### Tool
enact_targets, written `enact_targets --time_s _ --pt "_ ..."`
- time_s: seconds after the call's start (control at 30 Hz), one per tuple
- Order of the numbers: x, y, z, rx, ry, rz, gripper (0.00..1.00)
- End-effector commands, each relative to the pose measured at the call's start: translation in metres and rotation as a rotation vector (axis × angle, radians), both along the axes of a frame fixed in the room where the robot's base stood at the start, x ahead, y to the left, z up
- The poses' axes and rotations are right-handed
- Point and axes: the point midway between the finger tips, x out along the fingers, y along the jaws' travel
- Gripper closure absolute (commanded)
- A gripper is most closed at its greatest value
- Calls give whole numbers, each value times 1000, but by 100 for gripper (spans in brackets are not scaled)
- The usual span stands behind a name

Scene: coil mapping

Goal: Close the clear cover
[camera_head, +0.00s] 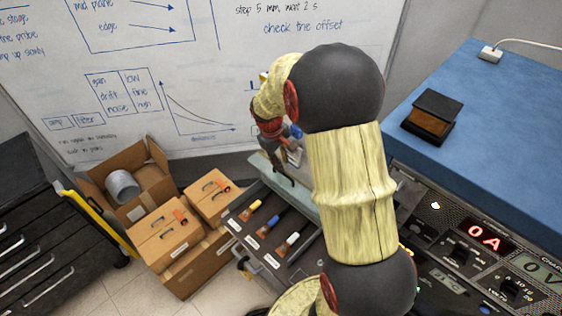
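My arm crosses the middle of the view and hides much of the bench behind it. My gripper (284,172) shows just left of the arm, pointing down, with its dark fingers small and partly covered. I cannot tell whether it is open or shut. A pale, greenish, see-through strip (300,203) lies right below the gripper, along the back of a dark panel. It may be part of the clear cover, but its hinge and angle are hidden. I cannot tell whether the gripper touches it.
A dark panel (262,236) holds yellow, blue and white-tipped handles. Cardboard boxes (166,240) stand on the floor at left, near a dark drawer cabinet (40,262). Instruments with a red readout (485,237) and a blue bench top (505,120) with a black-brown block (432,117) lie right.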

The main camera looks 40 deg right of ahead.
Motion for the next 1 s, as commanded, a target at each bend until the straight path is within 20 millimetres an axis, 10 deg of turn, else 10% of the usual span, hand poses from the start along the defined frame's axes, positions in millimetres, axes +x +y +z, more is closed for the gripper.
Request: enact_targets --time_s 0.53,1.0 --pt "1 -14 -66 1 2 -1 84" --pt "1 -16 -75 1 1 0 87"
